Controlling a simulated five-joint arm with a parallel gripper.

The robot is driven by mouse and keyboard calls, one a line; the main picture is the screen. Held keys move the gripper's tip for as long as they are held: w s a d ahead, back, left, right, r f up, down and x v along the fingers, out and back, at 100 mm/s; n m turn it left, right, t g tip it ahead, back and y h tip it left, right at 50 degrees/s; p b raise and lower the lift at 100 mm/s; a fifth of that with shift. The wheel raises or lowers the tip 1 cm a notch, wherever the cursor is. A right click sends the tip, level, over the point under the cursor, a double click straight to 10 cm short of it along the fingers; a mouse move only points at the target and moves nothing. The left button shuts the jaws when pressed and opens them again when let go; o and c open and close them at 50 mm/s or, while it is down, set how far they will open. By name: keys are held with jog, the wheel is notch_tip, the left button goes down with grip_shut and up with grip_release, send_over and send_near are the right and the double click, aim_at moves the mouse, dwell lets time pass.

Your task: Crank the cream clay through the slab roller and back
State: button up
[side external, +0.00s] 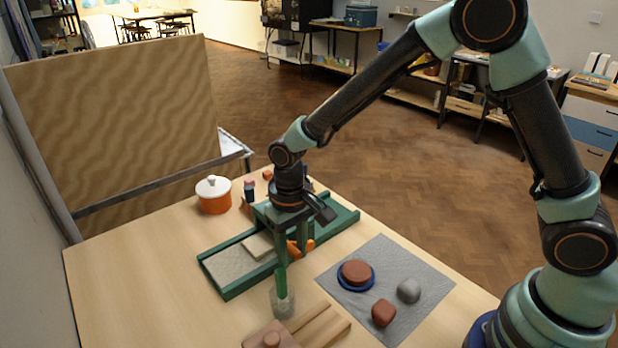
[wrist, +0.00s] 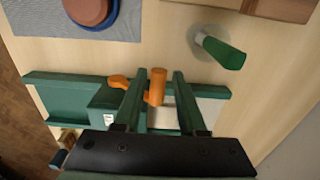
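The slab roller is a long green-edged bed (side external: 232,292) with a green roller housing (wrist: 105,108) across it. The flat cream clay (side external: 258,246) lies on the bed, on the left side of the housing in the side view. The orange crank (side external: 308,245) is on the bed's near side, and its upright grip (wrist: 157,84) shows in the wrist view. My gripper (side external: 292,256) points down at the crank. Its two green fingers (wrist: 158,74) are apart, with the orange grip seen between them and a gap on each side. I cannot tell whether the fingers reach down around the grip.
A green-handled tool (side external: 281,283) stands in a clear jar (side external: 283,304) close in front of the roller. A grey mat (side external: 343,290) with a blue dish and clay lumps lies to the right. Wooden pieces (side external: 322,328) lie in front. A lidded orange pot (side external: 214,203) stands behind.

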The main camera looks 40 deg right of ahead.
jog(key=shift+d+r, duration=0.45)
jog(key=shift+d, duration=0.4)
jog(key=shift+d+r, duration=0.4)
jog(key=shift+d, duration=0.5)
jog(key=shift+d+r, duration=0.25)
jog(key=shift+d, duration=0.35)
jog(key=shift+d+r, duration=0.25)
jog(key=shift+d, duration=0.3)
jog(key=shift+d, duration=1.5)
